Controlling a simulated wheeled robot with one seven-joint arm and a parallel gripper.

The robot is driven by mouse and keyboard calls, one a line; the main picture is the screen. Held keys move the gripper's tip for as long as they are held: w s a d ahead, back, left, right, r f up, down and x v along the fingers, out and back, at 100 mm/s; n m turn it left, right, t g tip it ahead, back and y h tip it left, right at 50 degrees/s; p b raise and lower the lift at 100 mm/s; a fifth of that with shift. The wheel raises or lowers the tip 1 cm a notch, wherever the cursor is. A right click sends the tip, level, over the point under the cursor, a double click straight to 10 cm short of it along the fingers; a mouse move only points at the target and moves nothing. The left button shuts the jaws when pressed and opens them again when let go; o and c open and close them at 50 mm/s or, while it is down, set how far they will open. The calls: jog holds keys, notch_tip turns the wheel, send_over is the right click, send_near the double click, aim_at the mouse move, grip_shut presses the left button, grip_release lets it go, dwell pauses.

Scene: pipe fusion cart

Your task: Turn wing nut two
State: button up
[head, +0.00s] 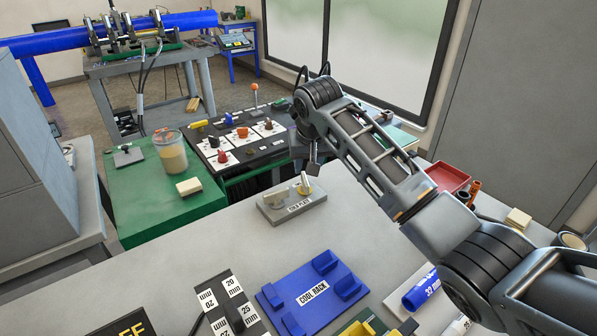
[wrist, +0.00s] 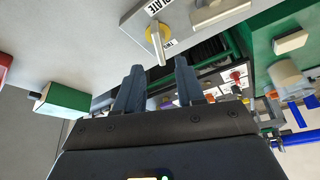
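My gripper (wrist: 159,65) is open and empty in the wrist view, its two dark fingers apart. In the head view my gripper (head: 313,162) hangs at the end of my arm, beyond the grey labelled plate block on the bench. No wing nut, nor a number two, can be made out for sure. The clamp machine (head: 132,40) at the back left grips a blue pipe (head: 50,40); its metal fittings are too small to tell apart.
A grey plate block (head: 275,212) with a yellow-ended post stands on the grey bench. A blue rack (head: 300,297) lies nearer. The knob panel (head: 262,157) and green table (head: 140,200) lie beyond. A red tray (head: 447,177) is at right. Floor shows between the tables.

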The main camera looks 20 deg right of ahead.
aim_at(305, 179)
jog(key=shift+x, duration=3.45)
jog(key=shift+s, duration=0.1)
jog(key=shift+c, duration=0.4)
grip_shut()
